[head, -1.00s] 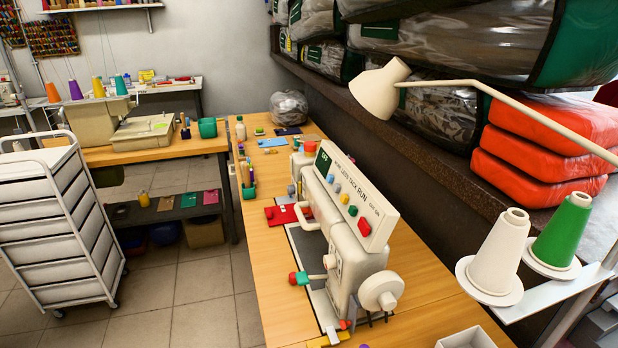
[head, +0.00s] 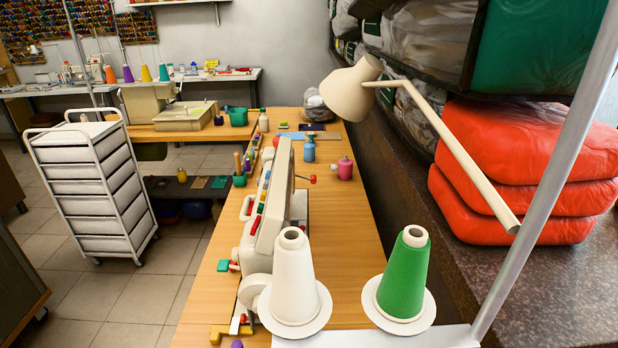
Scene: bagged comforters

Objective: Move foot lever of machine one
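A cream sewing machine (head: 270,212) with several coloured buttons stands on the wooden table (head: 348,240), seen nearly end-on. A small rod with a red knob (head: 312,179) sticks out from its right side; I cannot tell whether this is the foot lever. The machine's near lower part is partly hidden by a white thread cone (head: 294,275). A second beige machine (head: 150,103) stands on the table at the back left. No label shows which is machine one. Neither of my grippers is in view.
A green cone (head: 404,275) stands beside the white one on a rack in the foreground. A lamp (head: 352,88) reaches over the table from the right. Blue (head: 309,149) and pink (head: 345,168) bottles stand behind the machine. A drawer cart (head: 92,185) stands left on open floor.

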